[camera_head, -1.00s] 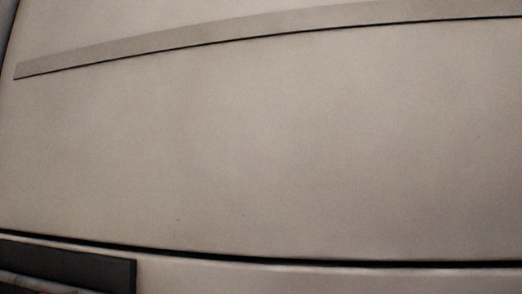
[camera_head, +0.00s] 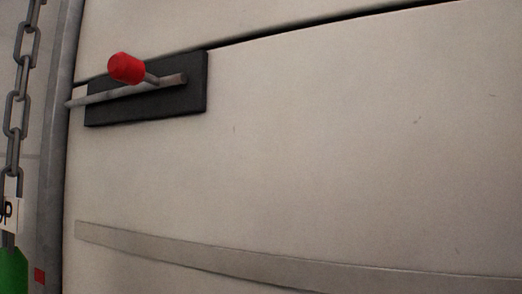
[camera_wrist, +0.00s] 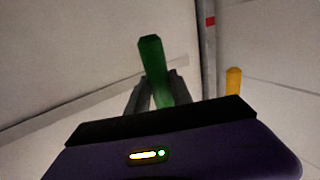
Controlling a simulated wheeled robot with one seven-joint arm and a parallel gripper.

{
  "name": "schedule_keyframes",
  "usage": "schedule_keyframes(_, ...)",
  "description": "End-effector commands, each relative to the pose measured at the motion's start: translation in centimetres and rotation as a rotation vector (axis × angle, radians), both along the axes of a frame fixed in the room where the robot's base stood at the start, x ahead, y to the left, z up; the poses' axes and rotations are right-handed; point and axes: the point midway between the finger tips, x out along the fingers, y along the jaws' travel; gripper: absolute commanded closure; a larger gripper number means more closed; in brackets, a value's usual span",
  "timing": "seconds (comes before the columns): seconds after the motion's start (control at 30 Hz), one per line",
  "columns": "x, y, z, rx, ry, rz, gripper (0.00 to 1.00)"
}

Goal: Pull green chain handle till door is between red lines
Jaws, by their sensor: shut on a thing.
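The green handle (camera_wrist: 152,60) stands up between the fingers of my gripper (camera_wrist: 157,88) in the wrist view. My gripper is shut on it. A green piece (camera_head: 13,272) also shows at the lower left of the head view, under a grey chain (camera_head: 16,100) and a white tag (camera_head: 9,212) with a "P". The pale door (camera_head: 330,140) fills most of the head view. A red mark (camera_head: 39,276) is on the grey rail beside the door; a red mark (camera_wrist: 210,21) also shows in the wrist view. The door's bottom edge is not in view.
A dark latch plate (camera_head: 190,92) with a metal bar and red knob (camera_head: 126,68) is on the door near the rail (camera_head: 55,150). A yellow-orange handle (camera_wrist: 233,82) is right of the green one in the wrist view.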

Motion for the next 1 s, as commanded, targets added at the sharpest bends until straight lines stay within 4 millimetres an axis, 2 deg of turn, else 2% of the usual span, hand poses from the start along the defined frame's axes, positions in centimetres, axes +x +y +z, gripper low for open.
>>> schedule_keyframes(0.03, 0.0, 0.0, -1.5, -0.003, 0.004, 0.0, 1.0)
schedule_keyframes(0.1, 0.0, 0.0, -2.4, -0.003, 0.004, 0.0, 1.0)
schedule_keyframes(0.9, 0.0, 0.0, -13.2, -0.004, 0.004, 0.0, 1.0)
schedule_keyframes(1.0, 0.0, 0.0, -13.9, -0.004, 0.005, 0.0, 1.0)
